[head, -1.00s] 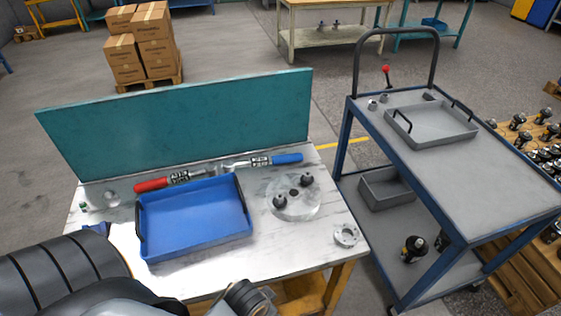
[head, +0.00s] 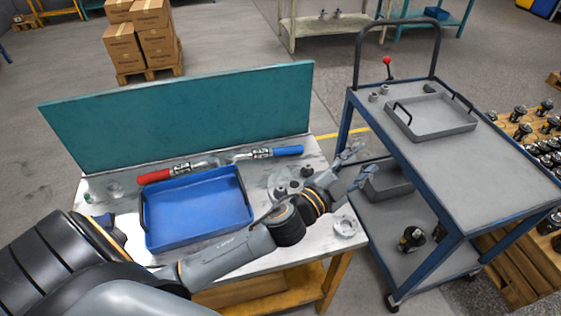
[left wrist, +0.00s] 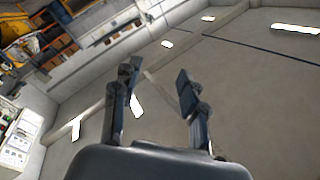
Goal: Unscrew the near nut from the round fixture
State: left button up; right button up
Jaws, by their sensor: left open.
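The round fixture (head: 274,181) is a pale disc on the right part of the marble-topped table, partly hidden by my left arm. The near nut (head: 281,191) is a small dark piece on it, just beside my arm. The far nut (head: 307,171) shows behind it. My left gripper (head: 360,163) is past the table's right edge, in front of the trolley, up and right of the fixture. It is open and empty. My right gripper is not seen.
A blue tray (head: 147,236) takes up the table's middle. Red- and blue-handled tools (head: 154,176) lie behind it, before a teal panel (head: 180,115). A metal flanged ring (head: 345,226) lies at the right front corner. A blue-framed trolley (head: 480,165) stands close on the right.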

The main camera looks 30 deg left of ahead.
pick_arm(q)
jog(key=s+d+r+m+g+h, duration=0.25)
jog(key=d+m+g+h, duration=0.75)
jog(key=m, duration=0.7)
jog(key=m+g+y, duration=0.4)
jog(key=g+y, duration=0.4)
jog(key=y, duration=0.7)
send_over(281, 188)
notch_tip(281, 188, down, 12)
notch_tip(281, 188, down, 9)
jog(key=b, duration=0.5)
jog(key=shift+b, duration=0.4)
